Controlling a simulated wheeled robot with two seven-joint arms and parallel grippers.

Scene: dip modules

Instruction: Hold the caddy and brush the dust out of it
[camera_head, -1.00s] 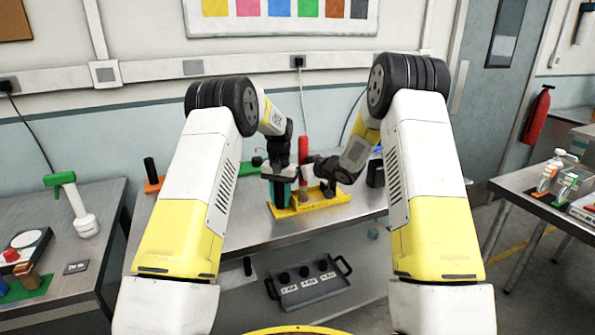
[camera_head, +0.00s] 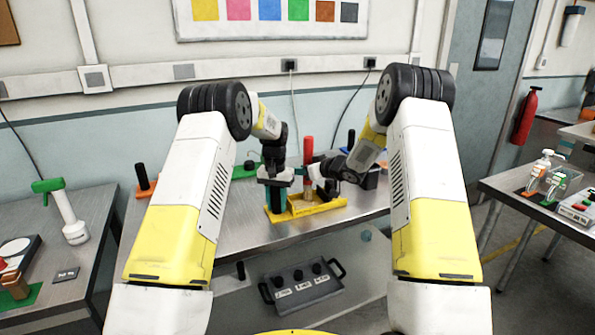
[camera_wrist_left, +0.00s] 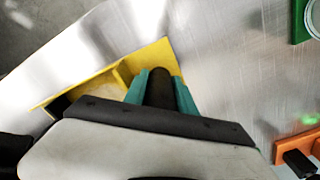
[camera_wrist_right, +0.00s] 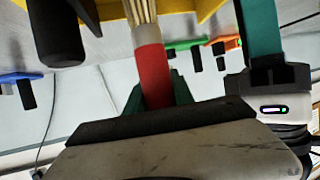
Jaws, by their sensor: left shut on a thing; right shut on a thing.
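The yellow caddy (camera_head: 325,207) lies on the metal table. It has a black upright handle (camera_wrist_left: 160,86) at its left end. My left gripper (camera_head: 276,190) is shut on that handle, with teal fingers on both sides in the left wrist view. My right gripper (camera_head: 314,174) is shut on the brush's red handle (camera_head: 308,148), above the caddy. In the right wrist view the red handle (camera_wrist_right: 152,72) leads to pale bristles (camera_wrist_right: 141,12), close to the caddy. Whether the bristles touch the caddy floor is unclear. I cannot make out dust.
An orange holder with a black post (camera_head: 146,184) and a green base (camera_head: 243,172) stand left of the caddy. A dark block (camera_head: 370,178) stands behind on the right. A grey tray (camera_head: 300,292) sits on the lower shelf. The front tabletop is clear.

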